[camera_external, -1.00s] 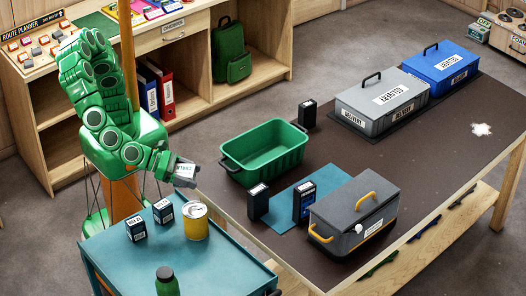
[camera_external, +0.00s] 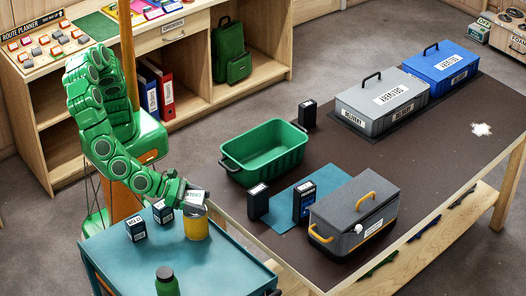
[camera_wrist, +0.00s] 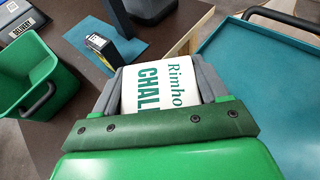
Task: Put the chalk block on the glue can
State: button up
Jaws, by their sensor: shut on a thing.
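My gripper (camera_external: 185,196) is shut on the chalk block (camera_wrist: 158,84), a white block with green lettering held between the two grey fingers in the wrist view. In the external view the block (camera_external: 196,197) is right over the top of the yellow can (camera_external: 196,228), which I take for the glue can. The can stands upright on the teal cart. The block covers much of the can's lid, and I cannot tell whether they touch. The can is hidden in the wrist view.
Two small dark labelled boxes (camera_external: 136,230) (camera_external: 163,211) stand left of the can on the teal cart top (camera_external: 226,262). A green bottle (camera_external: 167,282) is at the front. The brown table (camera_external: 405,150) beside it holds a green tub (camera_external: 263,157) and a grey cooler (camera_external: 352,213).

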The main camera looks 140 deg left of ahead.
jog(key=shift+f, duration=0.4)
jog(key=o, duration=1.1)
jog(key=shift+f, duration=0.1)
jog(key=shift+c, duration=0.2)
